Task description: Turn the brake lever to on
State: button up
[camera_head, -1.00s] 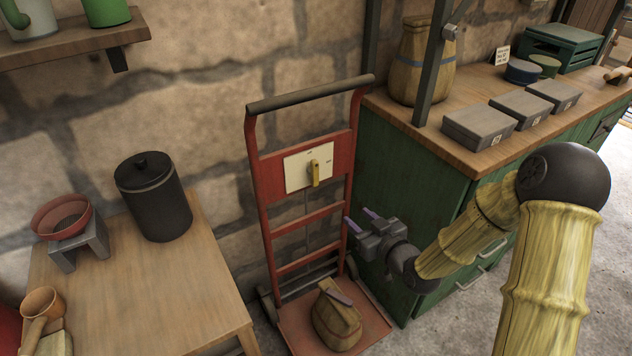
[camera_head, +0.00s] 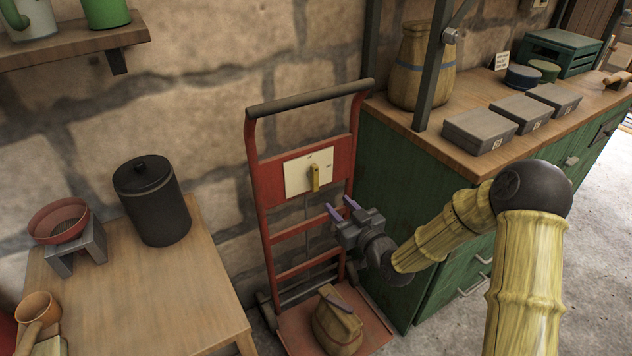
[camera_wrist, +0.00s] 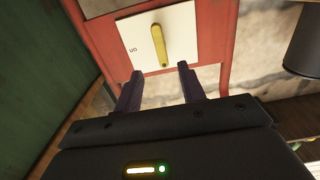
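The brake lever (camera_head: 315,177) is a yellow handle on a cream plate (camera_head: 296,176) fixed to a red hand truck (camera_head: 268,190). It hangs roughly straight down in the head view. In the wrist view the lever (camera_wrist: 159,46) stands near upright on the plate, beyond the fingertips. My gripper (camera_head: 340,208) is open and empty, just below and right of the lever, with its two purple fingers pointing toward the plate. In the wrist view my gripper (camera_wrist: 160,72) has its fingers apart on either side of the lever's line, not touching it.
A sack (camera_head: 338,325) sits on the hand truck's base. A green cabinet (camera_head: 410,180) with a wooden top stands close on the right. A wooden table (camera_head: 150,285) with a dark canister (camera_head: 152,200) stands on the left. A stone wall is behind.

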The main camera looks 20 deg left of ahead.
aim_at(316, 181)
jog(key=b+x, duration=0.1)
jog(key=x, duration=1.1)
jog(key=shift+w+a, duration=0.1)
jog(key=shift+w, duration=0.05)
grip_shut()
